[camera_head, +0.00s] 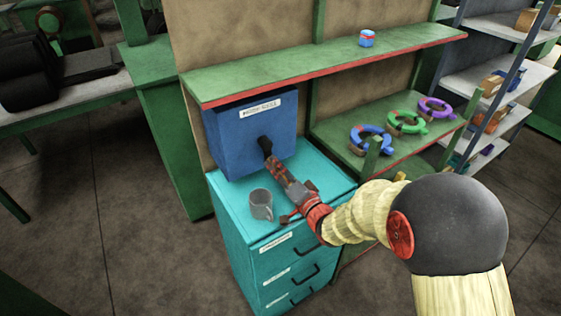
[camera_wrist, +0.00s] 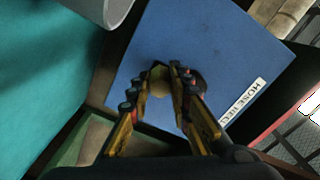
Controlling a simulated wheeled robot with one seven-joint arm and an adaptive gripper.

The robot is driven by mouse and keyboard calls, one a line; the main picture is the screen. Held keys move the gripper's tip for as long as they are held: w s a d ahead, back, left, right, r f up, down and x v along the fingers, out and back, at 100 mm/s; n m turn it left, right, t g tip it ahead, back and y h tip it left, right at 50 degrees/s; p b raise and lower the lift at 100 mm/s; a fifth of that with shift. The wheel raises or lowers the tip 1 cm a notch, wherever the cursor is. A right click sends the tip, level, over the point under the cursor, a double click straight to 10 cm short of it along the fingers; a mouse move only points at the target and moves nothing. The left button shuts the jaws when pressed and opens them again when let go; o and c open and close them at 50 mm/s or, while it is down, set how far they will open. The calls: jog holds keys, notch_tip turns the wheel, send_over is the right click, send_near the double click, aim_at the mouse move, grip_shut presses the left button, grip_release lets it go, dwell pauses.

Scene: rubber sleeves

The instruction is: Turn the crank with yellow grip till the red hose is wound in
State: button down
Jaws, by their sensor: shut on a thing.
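The blue hose reel box (camera_head: 235,130) stands on the turquoise cabinet under a green shelf and bears a white label. In the wrist view the box (camera_wrist: 210,35) fills the middle, with its label at the right reading roughly "HOSE REEL". My gripper (camera_head: 266,148) is at the box's front face. In the wrist view my gripper (camera_wrist: 163,78) is shut on the crank's yellow grip (camera_wrist: 159,82), which shows between the fingertips. The rest of the crank is hidden behind the fingers. I cannot make out the red hose in either view.
A grey mug (camera_head: 262,206) stands on the turquoise cabinet top (camera_head: 233,196), close to the left of my arm. The green shelf (camera_head: 310,68) overhangs the box, with a small blue and red item (camera_head: 367,38) on it. Coloured rings (camera_head: 408,121) lie on the lower shelf to the right.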

jog(key=m, duration=0.1)
jog(key=s+a+m+p, duration=0.1)
jog(key=m, duration=0.1)
jog(key=a+m+p, duration=0.1)
jog(key=m, duration=0.1)
jog(key=shift+s+a+r, duration=0.15)
jog(key=shift+s+r, duration=0.1)
jog(key=shift+s, duration=0.05)
jog(key=shift+m, duration=0.4)
jog(key=c, duration=1.6)
grip_release()
jog(key=v, duration=1.2)
